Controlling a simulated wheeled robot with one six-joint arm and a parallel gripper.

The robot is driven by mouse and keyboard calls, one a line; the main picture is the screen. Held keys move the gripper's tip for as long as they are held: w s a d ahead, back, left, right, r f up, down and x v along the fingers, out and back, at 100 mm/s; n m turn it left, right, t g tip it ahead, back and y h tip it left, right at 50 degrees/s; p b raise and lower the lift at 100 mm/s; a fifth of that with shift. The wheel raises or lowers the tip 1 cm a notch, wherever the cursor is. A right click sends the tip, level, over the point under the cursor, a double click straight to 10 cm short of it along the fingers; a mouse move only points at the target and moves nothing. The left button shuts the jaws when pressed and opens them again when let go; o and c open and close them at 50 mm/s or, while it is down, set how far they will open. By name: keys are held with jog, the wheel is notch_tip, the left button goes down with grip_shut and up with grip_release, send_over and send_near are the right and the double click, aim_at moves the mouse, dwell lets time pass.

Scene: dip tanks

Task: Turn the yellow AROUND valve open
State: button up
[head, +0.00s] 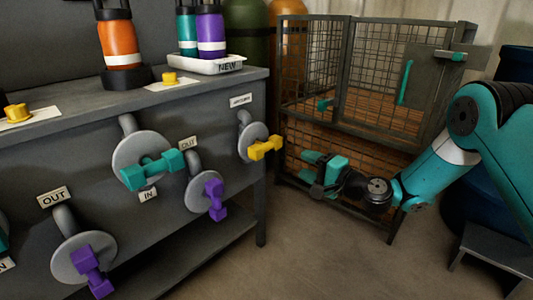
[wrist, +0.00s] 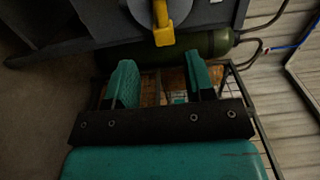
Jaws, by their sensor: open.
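The yellow valve handle (head: 265,148) sits on a round grey flange (head: 250,142) at the right end of the grey bench front. A small label, likely AROUND but too small to read surely, is above it. The handle points to the right and slightly up. In the wrist view the yellow handle (wrist: 164,32) shows at the top, beyond the fingertips. My gripper (head: 316,172) is to the right of the handle and a little lower, apart from it. Its two teal fingers (wrist: 160,82) are spread with nothing between them.
A teal valve (head: 150,168) and purple valves (head: 212,198) (head: 92,270) sit left on the bench front (head: 225,110). A wire cage (head: 345,60) stands behind my gripper. Bottles and a white NEW tray (head: 207,66) are on the bench top. The floor in front is clear.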

aim_at(269, 148)
jog(key=b+x, duration=0.3)
jog(key=x, duration=1.1)
jog(key=shift+w+a, duration=0.25)
jog(key=shift+a, duration=0.05)
grip_shut()
